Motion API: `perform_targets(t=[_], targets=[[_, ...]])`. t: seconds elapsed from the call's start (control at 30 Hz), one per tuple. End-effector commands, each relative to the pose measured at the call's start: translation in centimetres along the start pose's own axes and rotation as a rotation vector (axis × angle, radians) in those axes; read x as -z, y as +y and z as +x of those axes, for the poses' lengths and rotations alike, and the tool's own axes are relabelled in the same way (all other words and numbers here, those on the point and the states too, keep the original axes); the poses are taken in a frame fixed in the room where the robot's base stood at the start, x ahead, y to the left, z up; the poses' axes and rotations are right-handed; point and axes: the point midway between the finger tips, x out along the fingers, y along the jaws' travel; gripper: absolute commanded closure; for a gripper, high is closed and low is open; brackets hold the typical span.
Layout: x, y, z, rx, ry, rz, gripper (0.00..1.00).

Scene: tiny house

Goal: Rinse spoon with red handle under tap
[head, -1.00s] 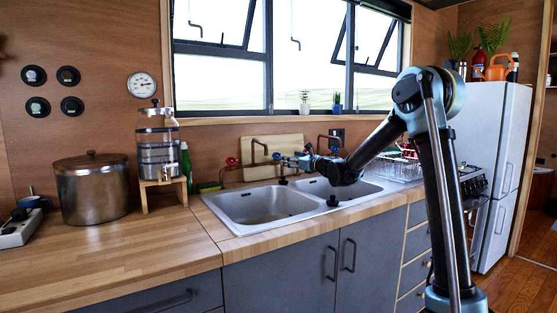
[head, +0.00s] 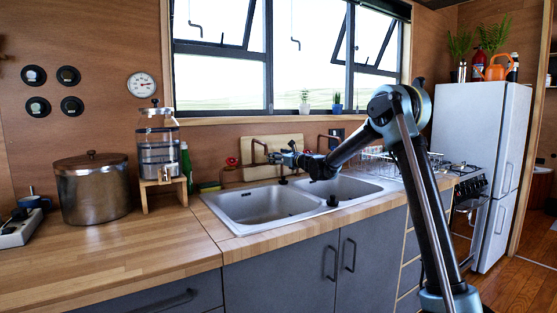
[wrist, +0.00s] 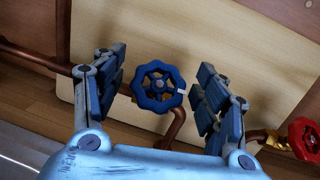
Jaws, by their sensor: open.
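My gripper (wrist: 160,88) is open in the wrist view, with its two fingers on either side of a blue tap wheel (wrist: 158,87). I cannot tell whether the fingers touch it. A red tap wheel (wrist: 305,138) sits at the right edge of that view. In the head view, my gripper (head: 273,158) is above the back of the double sink (head: 238,220), near the copper tap (head: 256,146); a red wheel (head: 231,162) shows to its left. The spoon with the red handle is not visible in either view.
A wooden board (head: 285,143) leans on the wall behind the taps. A dish rack (head: 378,157) stands right of the sink. A large pot (head: 90,190) and a water dispenser (head: 157,152) stand on the left counter. The front counter is clear.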

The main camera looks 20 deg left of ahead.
Motion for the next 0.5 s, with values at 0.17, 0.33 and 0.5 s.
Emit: perform_targets(t=[0.17, 0.33, 0.5], targets=[[0.0, -0.02, -0.02, 0.0, 0.0, 0.0, 0.59], [0.0, -0.07, -0.03, 0.001, 0.0, 0.0, 0.79], [0.01, -0.18, -0.03, -0.004, 0.0, -0.004, 0.79]])
